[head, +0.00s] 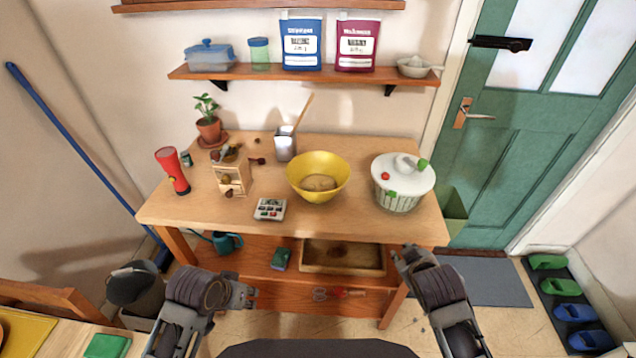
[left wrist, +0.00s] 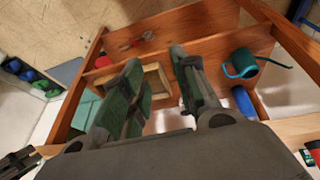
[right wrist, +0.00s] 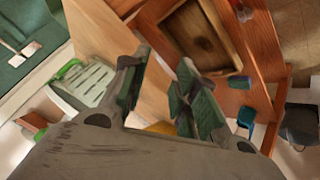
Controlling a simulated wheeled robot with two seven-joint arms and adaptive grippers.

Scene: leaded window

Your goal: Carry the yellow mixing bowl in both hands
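The yellow mixing bowl (head: 318,172) stands upright on the wooden table, near its middle, with something brownish inside. In the right wrist view a bit of yellow (right wrist: 160,127) shows between the fingers, probably the bowl. My left gripper (head: 252,298) is in front of the table, below and to the left of the bowl; its fingers are apart and empty in the left wrist view (left wrist: 160,88). My right gripper (head: 402,256) is near the table's front right corner, below and right of the bowl; its fingers are apart and empty in the right wrist view (right wrist: 155,85). Neither gripper touches the bowl.
A white-lidded salad spinner (head: 402,182) stands right of the bowl. A grinder (head: 233,178), a calculator-like box (head: 270,209) and a metal canister (head: 285,146) with a wooden stick stand left and behind. The lower shelf holds a wooden tray (head: 343,271) and a teal watering can (head: 227,243).

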